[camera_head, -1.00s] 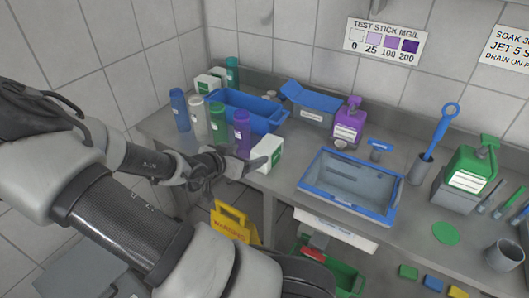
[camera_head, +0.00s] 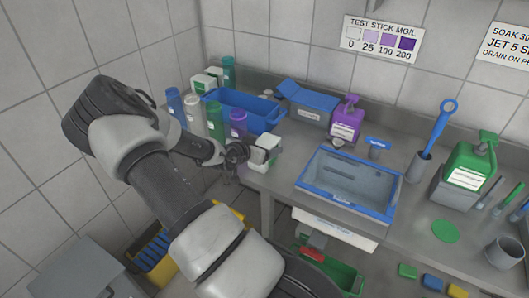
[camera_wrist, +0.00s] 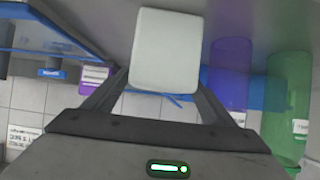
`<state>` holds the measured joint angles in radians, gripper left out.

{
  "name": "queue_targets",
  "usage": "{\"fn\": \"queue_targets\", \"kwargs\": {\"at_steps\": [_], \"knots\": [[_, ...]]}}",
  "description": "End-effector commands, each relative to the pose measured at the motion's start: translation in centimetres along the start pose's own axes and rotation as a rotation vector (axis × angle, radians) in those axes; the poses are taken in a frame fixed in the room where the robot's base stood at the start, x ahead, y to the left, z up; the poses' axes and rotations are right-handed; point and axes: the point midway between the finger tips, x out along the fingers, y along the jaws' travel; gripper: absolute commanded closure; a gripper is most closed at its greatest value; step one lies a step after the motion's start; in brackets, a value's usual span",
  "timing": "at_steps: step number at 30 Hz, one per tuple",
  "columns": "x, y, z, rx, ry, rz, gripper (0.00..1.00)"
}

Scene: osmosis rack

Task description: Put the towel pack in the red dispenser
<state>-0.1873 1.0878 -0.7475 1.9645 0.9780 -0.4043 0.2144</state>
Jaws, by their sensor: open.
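A white pack with a green label (camera_head: 268,145), which looks like the towel pack, stands at the front left edge of the grey counter. My gripper (camera_head: 252,155) is at it from the left, with its fingers open. In the wrist view the pack's plain pale face (camera_wrist: 165,50) shows between and beyond the two open fingers (camera_wrist: 160,95). I cannot tell whether the fingers touch it. My gripper hides the pack's lower left part in the head view. I make out no red dispenser; a small red object (camera_head: 313,253) lies at a green crate below the counter.
Purple (camera_head: 238,124) and green (camera_head: 215,118) bottles stand close beside the pack, with a blue bin (camera_head: 262,120) behind. Two similar white boxes (camera_head: 203,83) stand at the back left. A blue-rimmed basin (camera_head: 345,210) is to the right. A yellow item (camera_head: 150,262) is below.

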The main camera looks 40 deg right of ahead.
Motion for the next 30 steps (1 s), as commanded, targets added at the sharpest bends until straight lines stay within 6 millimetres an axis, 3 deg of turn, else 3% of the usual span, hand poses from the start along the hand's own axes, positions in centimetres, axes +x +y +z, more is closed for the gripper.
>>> {"fn": "queue_targets", "kwargs": {"at_steps": [3,10,18,20,26,30], "knots": [[0.9,0.0,0.0,0.0,0.0,0.0,0.22],[1.0,0.0,0.1,0.001,0.0,0.0,0.22],[1.0,0.0,0.0,0.0,0.0,0.0,0.67],[1.0,0.0,0.0,0.001,0.001,-0.001,0.74],[0.9,0.0,-0.2,0.001,0.001,-0.001,0.74],[0.1,-0.1,-1.6,0.003,0.003,-0.003,0.74]]}}
